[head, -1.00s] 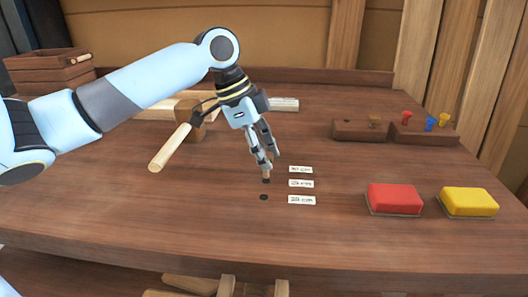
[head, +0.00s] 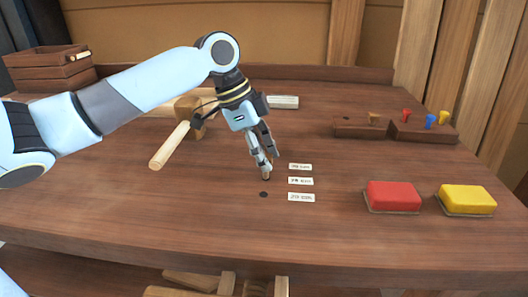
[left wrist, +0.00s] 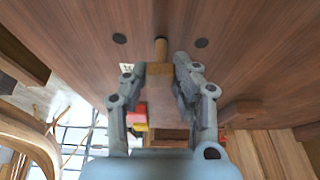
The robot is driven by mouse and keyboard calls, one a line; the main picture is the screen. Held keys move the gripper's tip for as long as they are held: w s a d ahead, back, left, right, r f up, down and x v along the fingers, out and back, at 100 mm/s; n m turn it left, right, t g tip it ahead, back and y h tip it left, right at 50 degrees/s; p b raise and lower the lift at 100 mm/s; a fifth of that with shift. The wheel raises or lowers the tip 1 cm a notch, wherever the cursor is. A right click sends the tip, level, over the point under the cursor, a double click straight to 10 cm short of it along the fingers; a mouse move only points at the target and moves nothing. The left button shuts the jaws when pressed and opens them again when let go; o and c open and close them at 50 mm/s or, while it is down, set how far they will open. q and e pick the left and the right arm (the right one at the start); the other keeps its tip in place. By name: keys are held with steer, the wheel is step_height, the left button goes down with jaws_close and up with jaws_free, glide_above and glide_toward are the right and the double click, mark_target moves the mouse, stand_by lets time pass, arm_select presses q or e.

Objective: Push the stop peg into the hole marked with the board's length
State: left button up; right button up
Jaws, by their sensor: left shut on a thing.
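My left gripper (head: 264,168) is shut on the small wooden stop peg (head: 266,177) and holds it upright, point down, at the bench top. In the left wrist view the peg (left wrist: 160,49) stands between two dark holes, a left one (left wrist: 120,38) and a right one (left wrist: 202,42). Its tip is at the middle place of the row; how deep it sits I cannot tell. In the head view the near hole (head: 264,194) is empty. Three white labels (head: 300,181) lie right of the row; their print is too small to read. My right gripper is not in view.
A mallet (head: 170,146) lies left of the gripper. A pale tagged block (head: 283,102) lies behind. Red (head: 393,196) and yellow (head: 467,199) blocks stand at right, peg holders (head: 424,133) at back right, a wooden crate (head: 48,70) at back left. The front of the bench is clear.

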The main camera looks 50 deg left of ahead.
arm_select(q)
steer(key=shift+f, duration=0.3)
steer(key=shift+f+b, duration=0.3)
steer(key=shift+f, duration=0.15)
steer(key=o, duration=0.8)
steer(key=shift+o, duration=0.2)
steer(key=shift+r, duration=0.15)
steer(key=shift+r+p, duration=0.25)
steer(key=shift+p, duration=0.2)
step_height(320, 180, up, 8)
steer(key=p, duration=0.7)
steer(key=shift+f+p, duration=0.25)
steer(key=shift+p, duration=0.1)
steer(key=shift+f, duration=0.1)
